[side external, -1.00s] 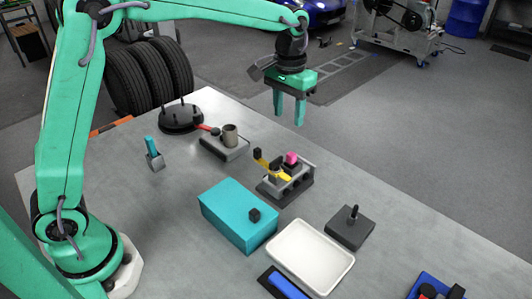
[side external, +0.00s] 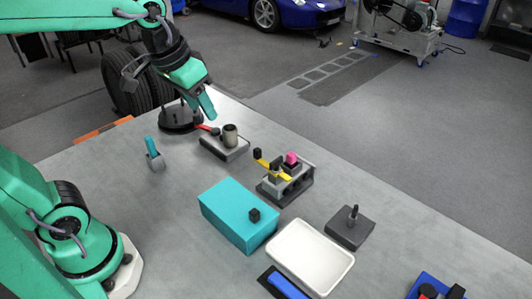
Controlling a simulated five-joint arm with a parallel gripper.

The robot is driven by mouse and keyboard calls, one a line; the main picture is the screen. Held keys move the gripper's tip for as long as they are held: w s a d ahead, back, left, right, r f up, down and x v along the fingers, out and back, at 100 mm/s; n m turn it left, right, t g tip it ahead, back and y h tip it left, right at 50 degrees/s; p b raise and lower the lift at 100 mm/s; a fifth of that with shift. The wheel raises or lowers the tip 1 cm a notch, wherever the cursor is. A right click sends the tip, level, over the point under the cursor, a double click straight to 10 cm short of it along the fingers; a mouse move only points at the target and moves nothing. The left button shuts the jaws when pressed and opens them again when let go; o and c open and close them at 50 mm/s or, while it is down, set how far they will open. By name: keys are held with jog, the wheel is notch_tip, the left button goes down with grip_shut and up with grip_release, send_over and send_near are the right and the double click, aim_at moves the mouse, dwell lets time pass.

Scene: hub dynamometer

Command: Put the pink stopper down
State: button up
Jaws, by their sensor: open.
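The pink stopper (side external: 291,157) sits on top of the grey fixture with a yellow lever (side external: 286,184), near the middle of the table. Nothing is touching it from above. My gripper (side external: 207,112) is open and empty, tilted, in the air at the far left, above the area of the dark round hub with studs (side external: 180,119). It is well apart from the stopper.
A grey block with a brown cup and red handle (side external: 225,146) stands below my gripper. A teal box (side external: 237,214), a white tray (side external: 309,257) and a dark plate with a peg (side external: 350,227) lie nearer. The table's right part is mostly clear.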

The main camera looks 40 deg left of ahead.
jog(key=s+a+f+t, duration=0.1)
jog(key=s+f, duration=0.2)
jog(key=s, duration=0.5)
jog(key=shift+a+t, duration=0.3)
jog(key=shift+a, duration=0.1)
jog(key=shift+f, duration=0.1)
dwell(0.8)
